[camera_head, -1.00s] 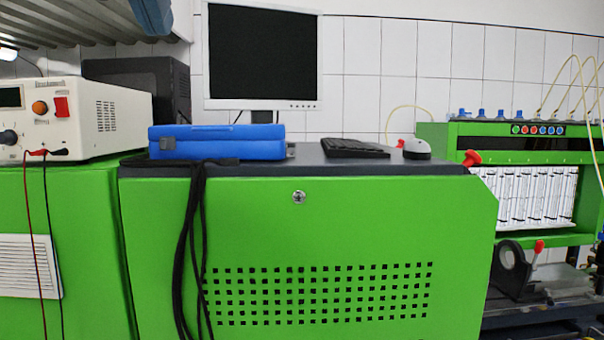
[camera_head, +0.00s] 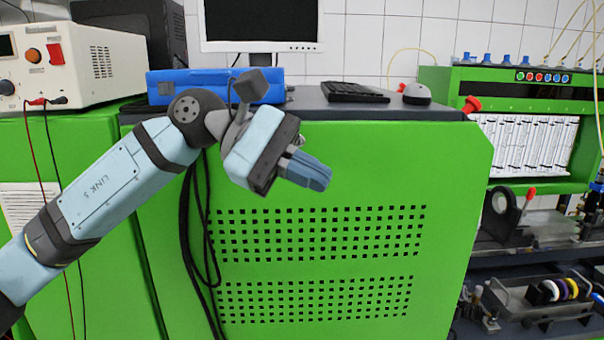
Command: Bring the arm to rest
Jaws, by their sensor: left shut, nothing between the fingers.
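My left arm comes in from the left in the head view. Its gripper (camera_head: 318,181) is shut and empty, with its fingers together and pointing right and slightly down. It shows in front of the upper part of the green cabinet (camera_head: 345,260). The wrist hides part of the blue case (camera_head: 165,82) on the cabinet top and part of the black cables. My right gripper is not in view.
A monitor (camera_head: 262,22), a keyboard (camera_head: 353,92) and a mouse (camera_head: 417,94) stand on the cabinet top. A white power supply (camera_head: 95,65) is at the left. The green testbench (camera_head: 440,78) is at the right. Black cables (camera_head: 187,230) hang down the cabinet front.

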